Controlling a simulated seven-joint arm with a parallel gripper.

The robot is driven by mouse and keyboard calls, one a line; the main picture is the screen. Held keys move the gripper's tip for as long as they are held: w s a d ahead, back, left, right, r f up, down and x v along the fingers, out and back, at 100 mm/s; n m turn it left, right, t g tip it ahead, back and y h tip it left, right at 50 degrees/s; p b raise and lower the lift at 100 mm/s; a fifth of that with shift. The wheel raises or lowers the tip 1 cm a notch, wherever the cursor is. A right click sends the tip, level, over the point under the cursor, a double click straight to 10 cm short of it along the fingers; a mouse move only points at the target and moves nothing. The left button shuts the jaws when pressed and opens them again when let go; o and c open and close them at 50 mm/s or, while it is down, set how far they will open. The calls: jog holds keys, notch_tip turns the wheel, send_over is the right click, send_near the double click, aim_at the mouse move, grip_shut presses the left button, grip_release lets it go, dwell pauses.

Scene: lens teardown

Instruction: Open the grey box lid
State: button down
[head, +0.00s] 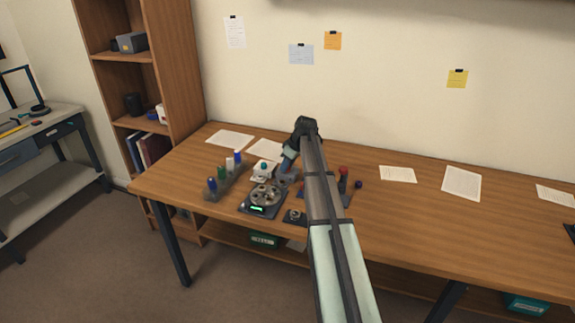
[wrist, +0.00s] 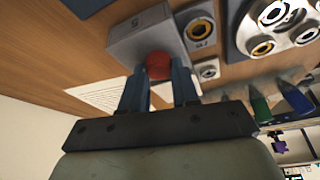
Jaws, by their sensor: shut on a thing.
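In the wrist view a grey box (wrist: 138,38) with a flat lid shows beyond my fingers, with a round red knob (wrist: 158,66) at its near side. My gripper (wrist: 158,84) has its two blue fingers on either side of the red knob, shut on it. The lid looks closed against the box, though its seam is too small to make out. In the head view my gripper (head: 285,172) is low over the middle of the desk cluster, and my arm and fingers largely hide the grey box there.
In the head view a white block with a green knob (head: 264,170) stands just left of my gripper. Papers lie behind; the desk's right side is mostly clear.

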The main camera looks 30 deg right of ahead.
jog(key=w+d, duration=0.4)
jog(key=shift+w+d, duration=0.15)
jog(key=shift+w, duration=0.1)
jog(key=shift+s, duration=0.1)
jog(key=c, duration=0.8)
grip_release()
jog(key=v, duration=1.3)
jog(key=shift+s+r, duration=0.2)
jog(key=shift+r, duration=0.15)
